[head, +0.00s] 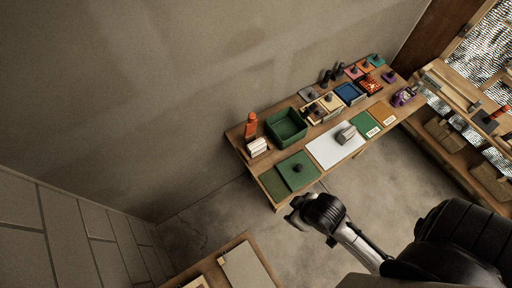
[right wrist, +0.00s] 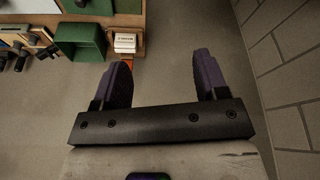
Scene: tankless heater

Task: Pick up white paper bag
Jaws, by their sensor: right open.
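No thing is plainly recognisable as a white paper bag. A small white block-like item (head: 258,147) stands at the near left end of the wooden table, beside a green bin (head: 286,127). It also shows in the right wrist view (right wrist: 125,42) at the top, with a dark mark on it. My right gripper (right wrist: 206,72) is open and empty, its two purple-padded fingers wide apart. The white item lies beyond and left of the fingers, apart from them. In the head view my right arm comes in from the right; its fingers cannot be made out. My left gripper is not seen.
An orange bottle (head: 251,125) stands behind the white item. The wooden table (head: 236,138) also holds a green mat (head: 297,171), a white mat (head: 325,153) with a grey object, trays and small tools. Another wooden surface (head: 215,272) is at the bottom. Bare floor (head: 200,225) lies between.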

